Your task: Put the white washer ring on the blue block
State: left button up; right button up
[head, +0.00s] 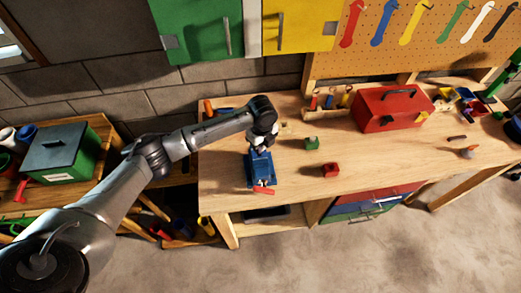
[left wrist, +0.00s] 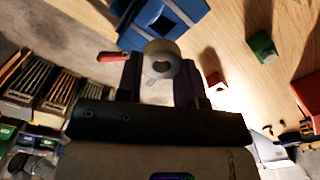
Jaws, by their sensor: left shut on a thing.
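In the left wrist view, the white washer ring (left wrist: 158,47) is between the two fingertips of my left gripper (left wrist: 160,70), which is shut on it. Its dark hole faces the camera. In the head view my left gripper (head: 261,148) is over the near left part of the workbench, and the ring cannot be made out there. Just below the gripper is a blue vise-like thing (head: 260,172) with a red handle; it also shows beyond the ring in the left wrist view (left wrist: 190,12). I cannot make out a separate blue block. My right gripper is not in view.
On the workbench (head: 390,160), a green block (head: 312,143) and a red block (head: 331,170) stand to the right of the gripper. A red toolbox (head: 392,108) stands farther back. The bench surface between the red block and the right end is mostly clear.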

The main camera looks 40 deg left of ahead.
pick_arm(q)
jog(key=shift+a+f, duration=0.2)
jog(key=shift+f, duration=0.9)
jog(key=shift+a+f, duration=0.15)
jog(key=shift+f, duration=0.95)
jog(key=shift+f, duration=0.1)
jog(key=o, duration=0.9)
